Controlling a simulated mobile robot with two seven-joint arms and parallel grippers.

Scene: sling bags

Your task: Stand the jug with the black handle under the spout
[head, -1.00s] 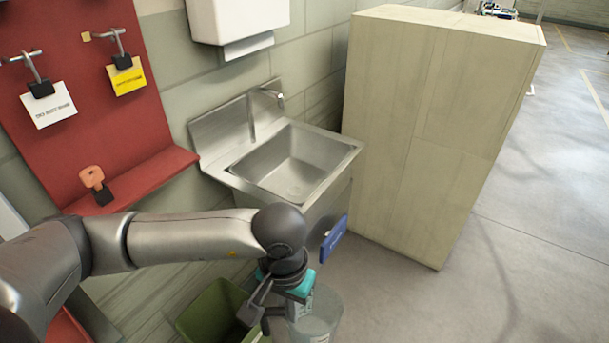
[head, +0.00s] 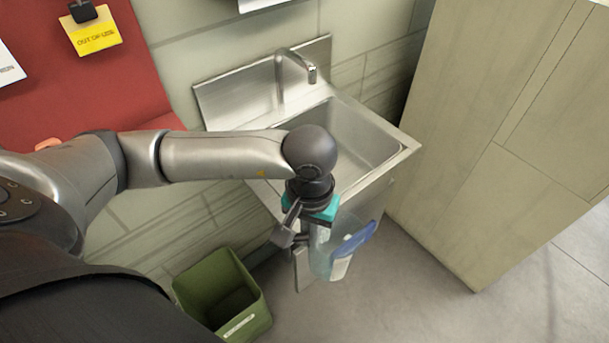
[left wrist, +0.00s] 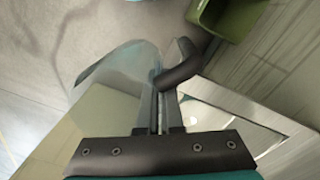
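The clear jug (head: 321,262) hangs from my left gripper (head: 302,250) in front of the sink, below its rim level in the head view. In the left wrist view the jug's see-through body (left wrist: 112,75) lies left of its black handle (left wrist: 180,66). My left gripper (left wrist: 160,112) is shut on the handle; the arm and wrist hide part of it in the head view. The metal spout (head: 312,74) curves over the far part of the steel sink (head: 405,150). The jug is apart from the spout. My right gripper is not in view.
A green bin (head: 200,290) stands on the floor left of the jug. A tall wooden cabinet (head: 500,130) stands close to the sink's right. A red board (head: 60,90) is on the wall at left. Open floor lies front right.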

